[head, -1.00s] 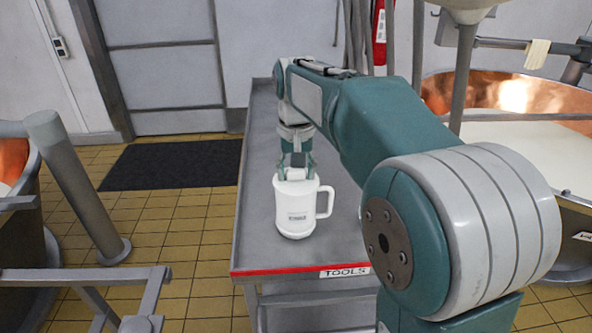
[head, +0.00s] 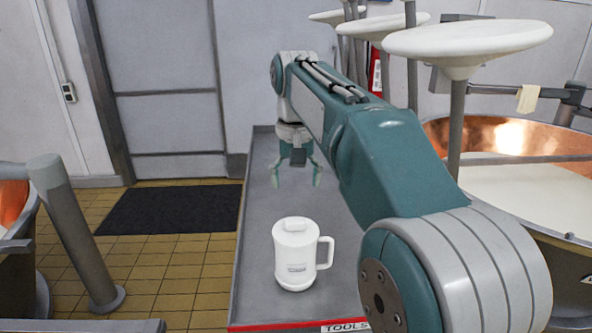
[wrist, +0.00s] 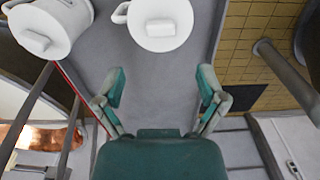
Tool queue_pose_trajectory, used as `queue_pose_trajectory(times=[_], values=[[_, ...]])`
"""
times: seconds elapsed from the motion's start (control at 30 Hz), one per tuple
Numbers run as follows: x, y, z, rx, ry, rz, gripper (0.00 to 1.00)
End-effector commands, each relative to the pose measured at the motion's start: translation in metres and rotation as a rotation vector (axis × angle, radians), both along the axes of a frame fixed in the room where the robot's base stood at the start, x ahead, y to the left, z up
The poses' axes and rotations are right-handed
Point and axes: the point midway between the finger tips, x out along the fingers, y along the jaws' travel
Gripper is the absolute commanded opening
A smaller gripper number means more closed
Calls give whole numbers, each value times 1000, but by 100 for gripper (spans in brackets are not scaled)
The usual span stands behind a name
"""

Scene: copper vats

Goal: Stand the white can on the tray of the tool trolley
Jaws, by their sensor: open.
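The white can (head: 296,256), a lidded, mug-like vessel with a side handle, stands upright on the grey tray (head: 257,235) of the tool trolley, near its red front edge. It also shows at the top of the wrist view (wrist: 160,22), cut by the frame edge. My gripper (head: 296,182) is open and empty, beyond the can and apart from it. In the wrist view its two fingers (wrist: 160,88) are spread with bare tray between them.
A second white lidded vessel (wrist: 48,25) shows in the wrist view; my arm seems to hide it in the head view. A copper vat (head: 500,150) and white discs on posts (head: 467,42) stand right. A grey post (head: 75,235) stands left. The tray's far part is clear.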

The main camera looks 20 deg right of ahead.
Motion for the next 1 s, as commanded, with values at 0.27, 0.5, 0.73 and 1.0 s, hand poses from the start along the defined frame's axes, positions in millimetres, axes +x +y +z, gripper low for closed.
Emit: queue_pose_trajectory(times=[0.27,0.5,0.73,1.0], values=[[0,0,24,0,1,0,90],[-4,0,25,0,-6,3,90],[-49,0,16,-3,-101,40,90],[-124,0,-24,-16,-261,103,90]])
